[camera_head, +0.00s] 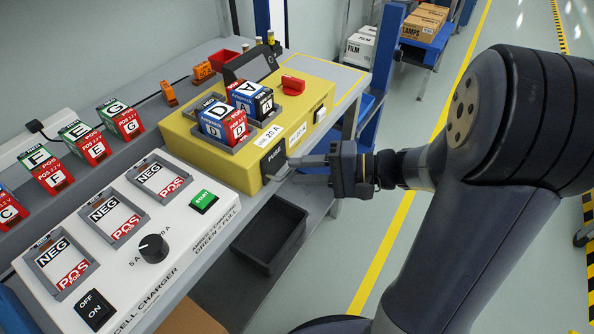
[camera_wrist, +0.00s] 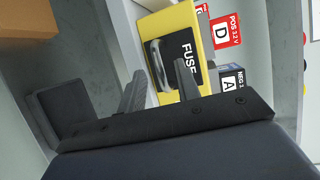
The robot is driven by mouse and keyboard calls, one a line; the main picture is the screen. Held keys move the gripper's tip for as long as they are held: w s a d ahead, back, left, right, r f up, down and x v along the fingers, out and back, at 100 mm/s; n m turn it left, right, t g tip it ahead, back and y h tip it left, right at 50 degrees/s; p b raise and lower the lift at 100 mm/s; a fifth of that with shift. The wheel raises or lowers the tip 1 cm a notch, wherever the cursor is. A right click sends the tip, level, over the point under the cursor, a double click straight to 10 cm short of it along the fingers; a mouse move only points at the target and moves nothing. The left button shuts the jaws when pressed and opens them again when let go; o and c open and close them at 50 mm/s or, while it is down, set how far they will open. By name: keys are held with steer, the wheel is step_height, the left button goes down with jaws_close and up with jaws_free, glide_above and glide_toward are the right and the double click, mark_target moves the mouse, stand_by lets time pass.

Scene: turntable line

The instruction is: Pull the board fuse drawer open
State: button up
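The board fuse drawer has a dark front marked FUSE (camera_head: 272,160) in the end of the yellow board (camera_head: 225,165). In the wrist view its front (camera_wrist: 187,62) carries a grey bow handle (camera_wrist: 157,66). The drawer looks shut, its front close to the board's face. My gripper (camera_head: 291,170) is right at the drawer front; in the wrist view its two fingers (camera_wrist: 159,76) are apart, with the handle lined up between their tips. The fingers do not visibly press on the handle. Whether the tips reach past it cannot be told.
Cells marked D (camera_head: 224,124) and A (camera_head: 250,99) stand in the yellow board. A white cell charger (camera_head: 135,235) lies to the left. A dark empty bin (camera_head: 270,235) sits below the bench edge. The floor at the right is open.

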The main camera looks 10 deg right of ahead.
steer(key=shift+x, duration=0.8)
steer(key=shift+c, duration=0.5)
jaws_close()
